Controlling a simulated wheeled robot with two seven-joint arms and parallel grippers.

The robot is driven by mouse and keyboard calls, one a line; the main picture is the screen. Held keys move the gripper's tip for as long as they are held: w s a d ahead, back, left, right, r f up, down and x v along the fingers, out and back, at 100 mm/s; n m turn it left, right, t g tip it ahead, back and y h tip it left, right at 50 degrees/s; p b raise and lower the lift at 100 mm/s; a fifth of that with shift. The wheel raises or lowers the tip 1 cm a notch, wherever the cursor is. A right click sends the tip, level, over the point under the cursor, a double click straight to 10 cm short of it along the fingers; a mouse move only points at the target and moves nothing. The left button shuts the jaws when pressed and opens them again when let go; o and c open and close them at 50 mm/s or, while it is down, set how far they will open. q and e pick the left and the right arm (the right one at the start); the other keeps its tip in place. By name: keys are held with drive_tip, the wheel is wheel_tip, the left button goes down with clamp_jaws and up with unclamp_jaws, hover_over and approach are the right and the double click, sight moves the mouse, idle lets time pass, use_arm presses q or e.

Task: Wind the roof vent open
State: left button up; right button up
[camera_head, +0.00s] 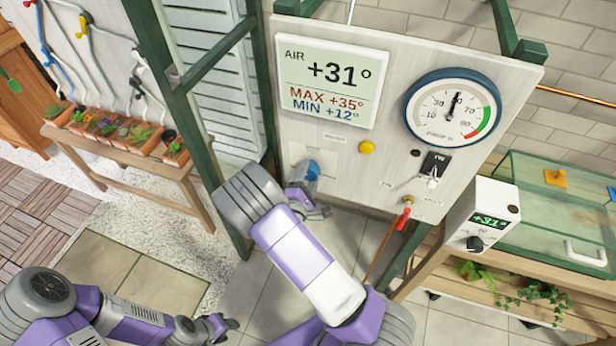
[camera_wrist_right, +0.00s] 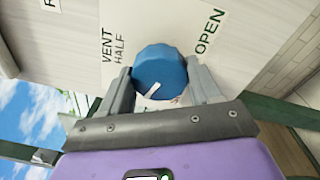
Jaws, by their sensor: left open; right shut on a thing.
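A round blue knob (camera_wrist_right: 160,68) sits on the pale control board between the fingers of my right gripper (camera_wrist_right: 160,92). The fingers are shut on its two sides. A short white mark shows on the knob's lower part in the right wrist view. The words VENT HALF are printed left of the knob and OPEN to its upper right. In the head view the blue knob (camera_head: 312,170) is partly hidden by my right gripper (camera_head: 316,205). My left gripper (camera_head: 228,326) is open and empty, low in the head view, away from the board. The roof vent itself cannot be made out.
The board (camera_head: 385,150) carries a display (camera_head: 330,82) reading +31°, a dial gauge (camera_head: 453,108), a yellow button (camera_head: 366,147) and a red-handled valve (camera_head: 403,218). A glass case (camera_head: 560,210) and white controller (camera_head: 482,212) stand right. A bench (camera_head: 120,150) with potted plants is left.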

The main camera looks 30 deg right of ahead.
drive_tip(key=m+b, duration=0.1)
drive_tip(key=m, duration=0.3)
drive_tip(key=shift+f+m, duration=0.15)
drive_tip(key=shift+m, duration=0.25)
drive_tip(key=m+b, duration=0.2)
drive_tip(key=m, duration=0.2)
drive_tip(key=shift+a+m+h, duration=0.1)
drive_tip(key=shift+m+h, duration=0.3)
drive_tip(key=m+b, duration=0.2)
drive_tip(key=m, duration=0.3)
drive_tip(key=shift+w, duration=0.1)
drive_tip(key=m+b, duration=0.2)
drive_tip(key=m, duration=0.2)
drive_tip(key=shift+m+g+h+b, duration=0.3)
drive_tip(key=shift+m+g+b, duration=0.05)
drive_tip(key=shift+m+g, duration=0.05)
drive_tip(key=m+b, duration=0.2)
drive_tip(key=m, duration=0.1)
drive_tip(key=shift+m, duration=0.4)
drive_tip(key=m+b, duration=0.2)
drive_tip(key=m, duration=0.1)
drive_tip(key=shift+w+m+g, duration=0.1)
drive_tip(key=shift+m+g, duration=0.3)
drive_tip(key=m+b, duration=0.4)
drive_tip(key=m, duration=0.1)
drive_tip(key=shift+m+b, duration=0.65)
drive_tip(key=shift+m, duration=0.15)
